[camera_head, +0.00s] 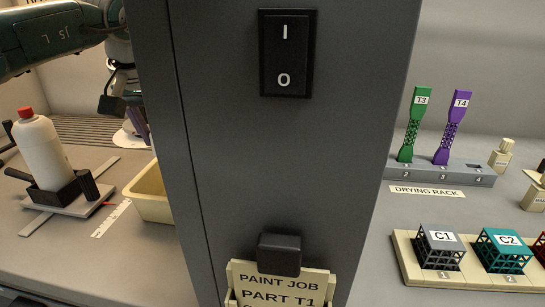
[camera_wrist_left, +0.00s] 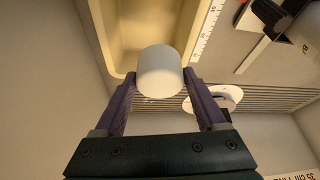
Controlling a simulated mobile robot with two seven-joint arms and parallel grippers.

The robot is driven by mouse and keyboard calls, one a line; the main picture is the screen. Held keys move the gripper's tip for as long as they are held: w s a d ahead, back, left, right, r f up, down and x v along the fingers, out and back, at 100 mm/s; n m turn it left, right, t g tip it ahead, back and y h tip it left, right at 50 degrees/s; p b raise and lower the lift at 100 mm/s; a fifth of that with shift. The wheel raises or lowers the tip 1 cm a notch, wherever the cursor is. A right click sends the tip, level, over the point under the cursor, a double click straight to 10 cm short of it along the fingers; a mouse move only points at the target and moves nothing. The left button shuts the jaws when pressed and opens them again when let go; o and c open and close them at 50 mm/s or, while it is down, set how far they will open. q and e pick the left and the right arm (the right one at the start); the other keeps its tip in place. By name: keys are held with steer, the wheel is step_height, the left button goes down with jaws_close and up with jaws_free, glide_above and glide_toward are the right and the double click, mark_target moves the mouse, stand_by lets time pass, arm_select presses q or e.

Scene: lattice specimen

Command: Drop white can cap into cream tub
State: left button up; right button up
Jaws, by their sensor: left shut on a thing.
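The white can cap (camera_wrist_left: 160,70) sits between the fingertips of my left gripper (camera_wrist_left: 160,78) in the left wrist view; the gripper is shut on it. The cream tub (camera_wrist_left: 124,45) lies beyond the cap in that view, and the cap overlaps the tub's edge in the picture. In the head view the cream tub (camera_head: 151,193) is partly hidden behind the grey panel. My left gripper (camera_head: 140,128) is at the panel's left edge, its purple fingers partly covered, and the cap is hidden there. My right gripper is not in view.
A tall grey panel (camera_head: 280,170) with a power switch (camera_head: 285,52) blocks the middle. A white bottle with a red cap (camera_head: 40,150) stands left of the tub. A ruler strip (camera_head: 111,218) lies between them. A drying rack (camera_head: 440,172) stands right.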

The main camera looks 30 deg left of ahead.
arm_select(q)
steer(key=o, duration=1.2)
steer(key=v, duration=1)
steer(key=shift+s, duration=0.1)
